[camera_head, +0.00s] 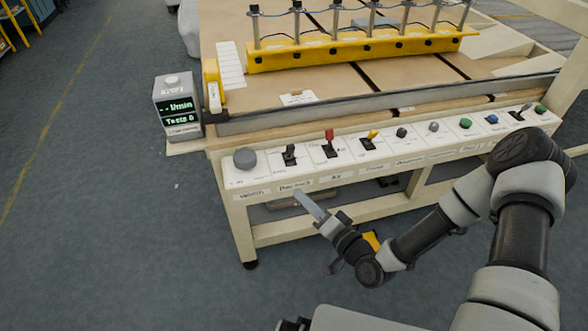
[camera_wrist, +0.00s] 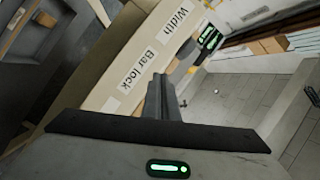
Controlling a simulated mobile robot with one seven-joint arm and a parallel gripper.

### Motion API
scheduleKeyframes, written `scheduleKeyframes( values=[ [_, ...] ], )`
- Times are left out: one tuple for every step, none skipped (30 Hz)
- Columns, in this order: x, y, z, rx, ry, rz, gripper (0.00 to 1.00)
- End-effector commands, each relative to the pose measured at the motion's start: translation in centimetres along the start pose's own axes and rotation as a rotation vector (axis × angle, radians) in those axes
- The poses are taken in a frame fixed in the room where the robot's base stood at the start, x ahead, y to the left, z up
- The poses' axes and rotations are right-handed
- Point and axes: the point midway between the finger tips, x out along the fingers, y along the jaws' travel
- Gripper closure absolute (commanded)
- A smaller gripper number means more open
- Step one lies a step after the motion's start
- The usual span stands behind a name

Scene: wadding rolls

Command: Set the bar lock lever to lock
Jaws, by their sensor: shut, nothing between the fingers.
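The bar lock lever (camera_head: 289,153) is a black lever on the white control panel (camera_head: 262,177), just right of the grey width knob (camera_head: 245,158). It stands roughly upright; I cannot read its markings. Its "Bar lock" label (camera_head: 293,186) is on the panel's front face and also shows in the wrist view (camera_wrist: 138,70). My gripper (camera_head: 300,196) is shut and empty, its fingers pointing up and left in front of that label, below and apart from the lever. The shut fingers also show in the wrist view (camera_wrist: 162,82), where the lever is not visible.
A red lever (camera_head: 329,138) and a yellow lever (camera_head: 371,137) stand to the right on the panel, with several knobs and buttons beyond. A display box (camera_head: 178,107) stands at the left. Open floor (camera_head: 120,230) lies left of the table.

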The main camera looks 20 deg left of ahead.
Motion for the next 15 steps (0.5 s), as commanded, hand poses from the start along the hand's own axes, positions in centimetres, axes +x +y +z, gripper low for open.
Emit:
scheduleKeyframes(
  values=[
    [-0.1,0.4,1.1,0.075,0.055,-0.041,1.00],
    [-0.2,0.2,1.4,0.115,0.091,-0.068,1.00],
    [-0.4,0.0,1.7,0.166,0.137,-0.101,1.00],
    [-0.6,-0.1,1.7,0.203,0.174,-0.124,1.00],
    [-0.8,-0.2,1.8,0.238,0.208,-0.147,1.00],
    [-1.2,-0.2,1.9,0.283,0.251,-0.172,1.00],
    [-1.4,-0.3,1.9,0.312,0.282,-0.190,1.00],
    [-1.7,-0.3,1.9,0.339,0.312,-0.205,1.00],
    [-2.0,-0.4,1.9,0.371,0.348,-0.224,1.00],
    [-2.3,-0.3,1.8,0.392,0.372,-0.236,1.00],
    [-2.5,-0.3,1.8,0.411,0.393,-0.245,1.00],
    [-2.8,-0.3,1.8,0.432,0.415,-0.257,1.00],
    [-3.0,-0.3,1.7,0.443,0.430,-0.264,1.00],
    [-3.1,-0.3,1.7,0.453,0.441,-0.269,1.00],
    [-3.2,-0.3,1.7,0.463,0.454,-0.275,1.00]
  ],
)
